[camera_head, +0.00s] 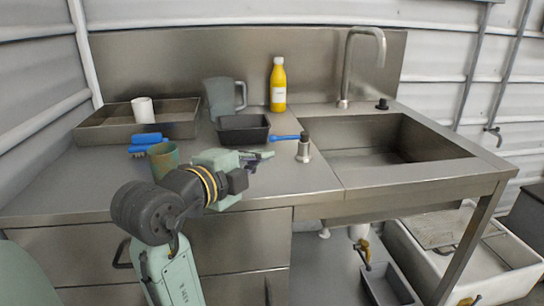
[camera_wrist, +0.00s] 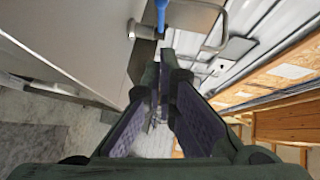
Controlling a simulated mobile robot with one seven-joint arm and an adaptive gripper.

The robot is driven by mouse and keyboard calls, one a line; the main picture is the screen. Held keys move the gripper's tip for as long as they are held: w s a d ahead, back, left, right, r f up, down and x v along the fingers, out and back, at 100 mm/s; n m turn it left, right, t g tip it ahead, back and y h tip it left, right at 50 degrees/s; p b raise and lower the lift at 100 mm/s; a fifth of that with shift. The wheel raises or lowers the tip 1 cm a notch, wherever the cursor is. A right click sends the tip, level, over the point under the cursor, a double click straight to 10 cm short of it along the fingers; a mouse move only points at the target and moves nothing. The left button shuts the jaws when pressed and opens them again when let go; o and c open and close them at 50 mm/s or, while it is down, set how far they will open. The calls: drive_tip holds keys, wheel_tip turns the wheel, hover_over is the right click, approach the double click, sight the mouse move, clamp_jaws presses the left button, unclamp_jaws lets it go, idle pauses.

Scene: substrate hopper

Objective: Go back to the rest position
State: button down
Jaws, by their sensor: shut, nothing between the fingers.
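My gripper (camera_head: 262,157) is over the front part of the steel counter (camera_head: 300,182), pointing right, with my arm reaching up from the front edge. It is shut and empty. Its two fingers also fill the middle of the wrist view (camera_wrist: 164,62), their tips close together. A blue handle (camera_head: 286,137) lies just beyond the fingertips, running from the dark tray (camera_head: 243,129) toward a small steel cylinder with a black top (camera_head: 304,151). A blue piece also shows at the top of the wrist view (camera_wrist: 161,14).
A greenish cup (camera_head: 163,160) stands close behind my wrist, with a blue brush (camera_head: 146,139) beyond it. A steel tray (camera_head: 118,130) holds a white cup (camera_head: 143,108). A grey jug (camera_head: 219,97) and yellow bottle (camera_head: 278,86) stand at the back. The sink (camera_head: 385,157) is right.

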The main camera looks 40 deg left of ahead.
drive_tip(key=shift+s+r, duration=0.1)
drive_tip(key=shift+s, duration=0.2)
